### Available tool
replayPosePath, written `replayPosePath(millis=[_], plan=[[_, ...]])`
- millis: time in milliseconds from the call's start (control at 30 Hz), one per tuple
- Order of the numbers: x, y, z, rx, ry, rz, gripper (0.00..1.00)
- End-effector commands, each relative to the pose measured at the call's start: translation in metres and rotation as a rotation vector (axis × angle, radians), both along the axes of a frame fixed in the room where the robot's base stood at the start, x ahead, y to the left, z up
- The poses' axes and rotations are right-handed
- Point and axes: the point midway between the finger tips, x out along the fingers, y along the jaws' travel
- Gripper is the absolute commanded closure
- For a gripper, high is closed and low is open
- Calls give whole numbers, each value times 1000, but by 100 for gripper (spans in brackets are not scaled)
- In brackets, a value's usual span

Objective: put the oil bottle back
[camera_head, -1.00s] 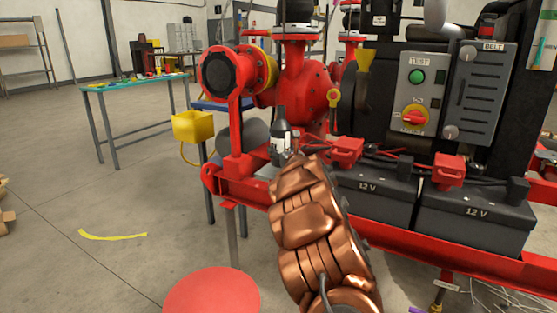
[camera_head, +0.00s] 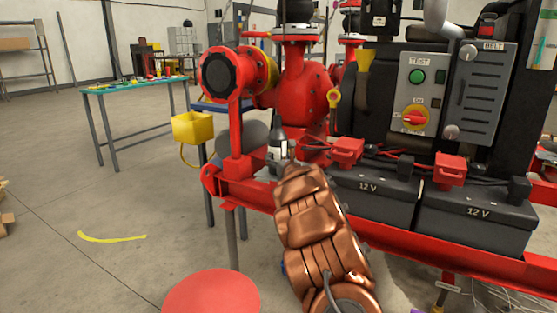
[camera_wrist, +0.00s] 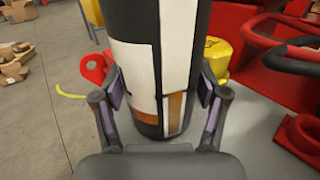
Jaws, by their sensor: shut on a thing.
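The oil bottle (camera_head: 278,147) is dark with a white label and stands roughly upright beyond the end of my copper-coloured arm in the head view. In the wrist view the oil bottle (camera_wrist: 150,60) fills the middle, with white and orange-brown label patches. My gripper (camera_wrist: 163,108) is shut on it, one finger on each side. In the head view my gripper (camera_head: 284,158) is small and partly hidden by my arm. The bottle is close above the grey deck of the red skid (camera_head: 255,190); I cannot tell if its base touches.
Red pump pipework (camera_head: 300,90) stands right behind the bottle. Two black batteries (camera_head: 375,200) with red clamps and cables are to the right. A yellow box (camera_head: 193,127) is to the left. A green-topped table (camera_head: 135,84) stands farther back left. Floor at left is mostly clear.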

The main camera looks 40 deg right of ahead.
Motion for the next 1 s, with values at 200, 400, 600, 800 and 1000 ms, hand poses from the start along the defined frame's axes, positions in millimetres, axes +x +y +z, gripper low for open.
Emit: replayPosePath(millis=[200, 400, 600, 800, 1000], plan=[[0, 0, -2, -1, -2, 1, 25], [0, 0, -2, 0, -1, 0, 4], [0, 0, -2, 0, 0, 0, 2], [0, 0, -1, 0, 0, 0, 2], [-8, 3, 0, 1, 2, -1, 2]])
